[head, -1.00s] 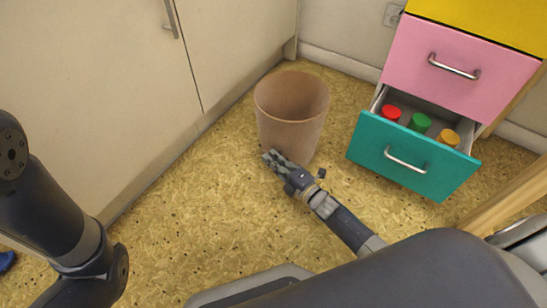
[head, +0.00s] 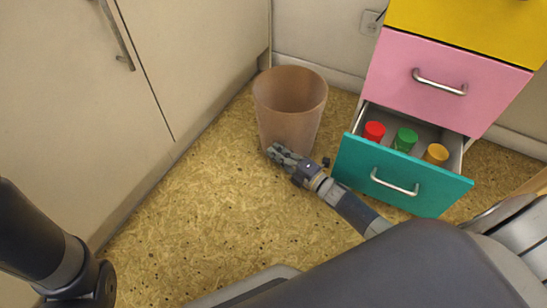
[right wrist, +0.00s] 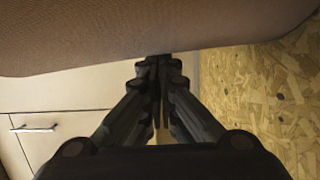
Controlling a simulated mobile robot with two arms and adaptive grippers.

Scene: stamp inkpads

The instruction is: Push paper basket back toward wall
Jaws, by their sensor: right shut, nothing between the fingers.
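The paper basket (head: 290,105) is a brown, open-topped, tapered bin standing upright on the floor between the white cupboards and the drawer unit, near the back wall (head: 318,55). My right gripper (head: 276,152) is shut and empty, low at the front of the basket. In the right wrist view the shut fingers (right wrist: 160,62) reach up to the basket's brown side (right wrist: 150,30), touching or very close to it. My left arm shows at the lower left of the head view, but its gripper is out of view.
A drawer unit stands right of the basket, its teal drawer (head: 390,180) pulled out with red, green and yellow-orange items inside. White cupboards (head: 190,60) line the left. The floor (head: 190,215) left of my right arm is clear.

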